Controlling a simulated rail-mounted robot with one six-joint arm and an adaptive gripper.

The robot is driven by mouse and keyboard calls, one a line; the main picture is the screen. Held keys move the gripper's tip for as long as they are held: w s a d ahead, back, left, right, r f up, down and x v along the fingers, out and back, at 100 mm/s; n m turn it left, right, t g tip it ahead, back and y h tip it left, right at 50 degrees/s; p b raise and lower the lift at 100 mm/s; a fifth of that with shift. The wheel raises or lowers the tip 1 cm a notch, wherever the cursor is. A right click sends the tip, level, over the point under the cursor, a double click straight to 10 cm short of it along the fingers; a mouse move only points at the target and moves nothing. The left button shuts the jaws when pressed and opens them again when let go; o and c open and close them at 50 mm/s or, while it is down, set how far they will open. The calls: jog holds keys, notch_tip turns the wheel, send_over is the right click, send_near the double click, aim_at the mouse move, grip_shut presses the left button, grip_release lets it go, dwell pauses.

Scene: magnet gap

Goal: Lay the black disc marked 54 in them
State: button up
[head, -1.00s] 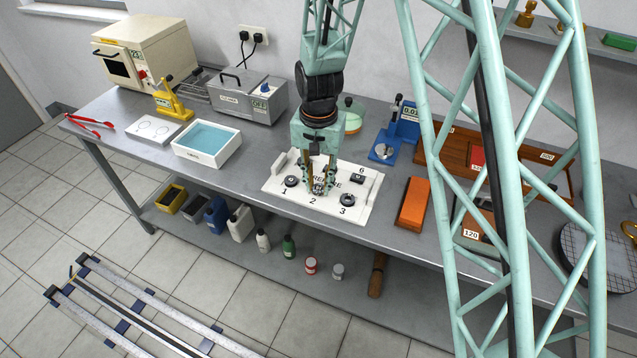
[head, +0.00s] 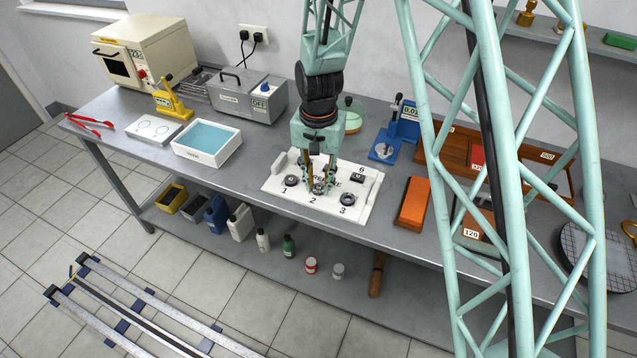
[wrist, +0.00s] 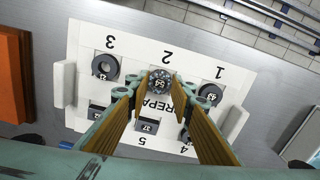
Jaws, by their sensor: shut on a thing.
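A round dark disc (wrist: 160,82) with a pale label that looks like 54 is at the place numbered 2 on the white plate (wrist: 225,60). My gripper (wrist: 157,92) has its two fingertips on either side of this disc and is shut on it. In the head view my gripper (head: 318,188) points straight down over the front middle of the white plate (head: 270,188). The fingers partly hide the disc there. I cannot tell whether the disc touches the plate or is slightly above it.
Dark rings stand at place 1 (wrist: 209,94) and place 3 (wrist: 105,66). Dark blocks, one labelled 37 (wrist: 148,127), fill the back row. An orange block (head: 413,202) lies to the right. A blue-filled tray (head: 208,142) and red tongs (head: 90,122) are left.

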jog(key=shift+f, duration=0.1)
dwell(0.3)
jog(key=o, duration=0.9)
jog(key=c, duration=0.5)
jog(key=shift+r+p, duration=1)
jog(key=shift+r, duration=1.25)
jog(key=shift+o, duration=0.9)
jog(key=o, duration=0.4)
